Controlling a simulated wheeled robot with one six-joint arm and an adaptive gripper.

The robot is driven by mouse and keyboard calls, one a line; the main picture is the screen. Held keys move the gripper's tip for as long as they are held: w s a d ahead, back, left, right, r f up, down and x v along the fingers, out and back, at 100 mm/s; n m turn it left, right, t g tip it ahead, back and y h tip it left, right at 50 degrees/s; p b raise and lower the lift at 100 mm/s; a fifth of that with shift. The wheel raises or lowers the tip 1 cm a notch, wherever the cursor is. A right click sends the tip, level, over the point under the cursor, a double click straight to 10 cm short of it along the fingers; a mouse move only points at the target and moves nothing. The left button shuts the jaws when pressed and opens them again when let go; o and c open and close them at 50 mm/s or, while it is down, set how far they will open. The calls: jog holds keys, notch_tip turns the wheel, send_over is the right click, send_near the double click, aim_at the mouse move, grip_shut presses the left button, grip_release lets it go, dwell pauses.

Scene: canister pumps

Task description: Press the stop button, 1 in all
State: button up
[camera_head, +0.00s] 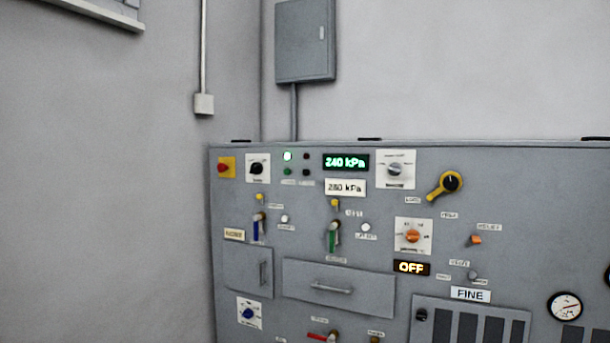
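A red mushroom-shaped button (223,168) on a yellow square plate is at the top left corner of the grey control panel (450,235). To its right, past a black rotary knob (257,168), is a small cluster. In it a lit green lamp (287,156) is above a small green button (287,171), and a dark red lamp (306,156) is above a small dark button (306,172). The labels under these are too small to read, so I cannot tell which one is marked stop. My gripper is not in view.
The panel also carries a green display (345,162) reading 240 kPa, a yellow-handled rotary switch (446,185), blue (258,227) and green (333,237) levers, an orange knob (412,236) and an OFF display (411,267). A grey wall box (306,40) hangs above. No obstacle shows before the panel.

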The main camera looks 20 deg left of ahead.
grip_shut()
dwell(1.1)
